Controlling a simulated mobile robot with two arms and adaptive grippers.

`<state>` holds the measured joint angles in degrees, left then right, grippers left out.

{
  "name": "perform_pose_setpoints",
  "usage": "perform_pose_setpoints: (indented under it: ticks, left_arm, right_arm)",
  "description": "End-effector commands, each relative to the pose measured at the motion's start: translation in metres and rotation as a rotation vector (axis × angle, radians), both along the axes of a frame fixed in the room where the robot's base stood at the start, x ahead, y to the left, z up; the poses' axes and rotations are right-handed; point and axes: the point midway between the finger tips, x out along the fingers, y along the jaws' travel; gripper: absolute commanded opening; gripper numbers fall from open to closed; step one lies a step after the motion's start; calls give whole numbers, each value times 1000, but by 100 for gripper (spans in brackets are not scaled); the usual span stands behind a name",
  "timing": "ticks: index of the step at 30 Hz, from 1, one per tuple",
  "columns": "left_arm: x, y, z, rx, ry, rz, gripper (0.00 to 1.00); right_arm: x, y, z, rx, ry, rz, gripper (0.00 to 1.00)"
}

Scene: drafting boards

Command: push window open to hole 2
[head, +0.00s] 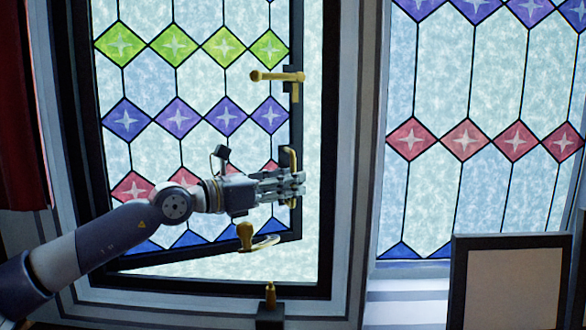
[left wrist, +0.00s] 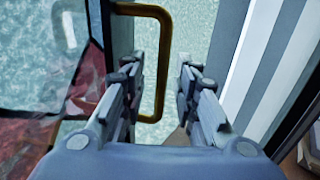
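The stained-glass window (head: 222,88) has a dark-framed sash standing ajar, with a gap between its right edge and the outer frame. A brass pull handle (head: 291,158) is on the sash's right stile; it also shows in the left wrist view (left wrist: 165,62). My left gripper (head: 301,186) is at this handle. In the left wrist view its two fingers (left wrist: 160,68) are apart, with the handle's bar between them; contact cannot be told. A brass stay (head: 262,244) with a knob sits below the gripper. Its holes cannot be made out. A brass pin (head: 270,294) stands on the sill below. My right gripper is not in view.
A brass latch handle (head: 277,76) is higher on the sash's right edge. A second patterned window (head: 480,110) is at the right. A dark-framed board (head: 513,288) stands at lower right, and a red curtain (head: 18,110) hangs at far left.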

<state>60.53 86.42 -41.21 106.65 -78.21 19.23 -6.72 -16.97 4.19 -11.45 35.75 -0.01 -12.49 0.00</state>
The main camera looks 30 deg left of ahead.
Motion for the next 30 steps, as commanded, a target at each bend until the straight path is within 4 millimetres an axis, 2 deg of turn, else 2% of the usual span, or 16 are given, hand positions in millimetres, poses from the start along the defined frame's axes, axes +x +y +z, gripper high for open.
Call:
perform_pose_setpoints:
  ticks: [3, 14, 15, 18, 25, 30]
  left_arm:
    - [8, -4, 2, 0, -1, -2, 28]
    - [12, -6, 0, 1, -1, -1, 28]
    - [12, -6, 0, 1, -1, -1, 24]
    - [12, -6, 0, 1, -1, -1, 1]
    - [12, -6, 0, 1, -1, -2, 0]
    - [3, -15, -5, -1, 0, -34, 0]
  right_arm:
    - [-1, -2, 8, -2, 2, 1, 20]
    - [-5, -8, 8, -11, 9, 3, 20]
    - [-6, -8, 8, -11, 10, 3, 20]
    - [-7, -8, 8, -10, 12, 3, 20]
    - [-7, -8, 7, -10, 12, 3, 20]
    - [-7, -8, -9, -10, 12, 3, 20]
